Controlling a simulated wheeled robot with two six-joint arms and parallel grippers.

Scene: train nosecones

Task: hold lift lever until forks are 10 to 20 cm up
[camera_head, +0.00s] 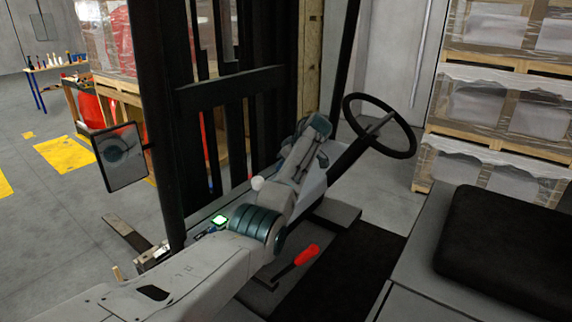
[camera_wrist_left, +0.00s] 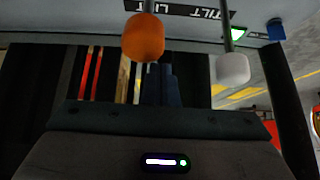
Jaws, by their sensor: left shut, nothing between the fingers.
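The lift lever's orange knob (camera_wrist_left: 143,38) is at the top middle of the left wrist view, by a label reading LIFT. The white tilt lever knob (camera_wrist_left: 232,68) is to its right; a white knob (camera_head: 257,183) also shows in the head view. My left gripper (camera_wrist_left: 165,76) is shut and empty, its dark fingers close to the orange knob; I cannot tell whether they touch it. In the head view my arm hides the orange knob. A flat grey fork (camera_head: 128,235) shows low near the floor at left; its height is hard to judge. My right gripper is out of view.
The black mast (camera_head: 163,120) stands behind my left arm. The steering wheel (camera_head: 380,125) is to the right, with a black seat (camera_head: 510,245) at lower right. A red-handled lever (camera_head: 306,255) is near the footwell. Wrapped pallets (camera_head: 500,110) stand at back right.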

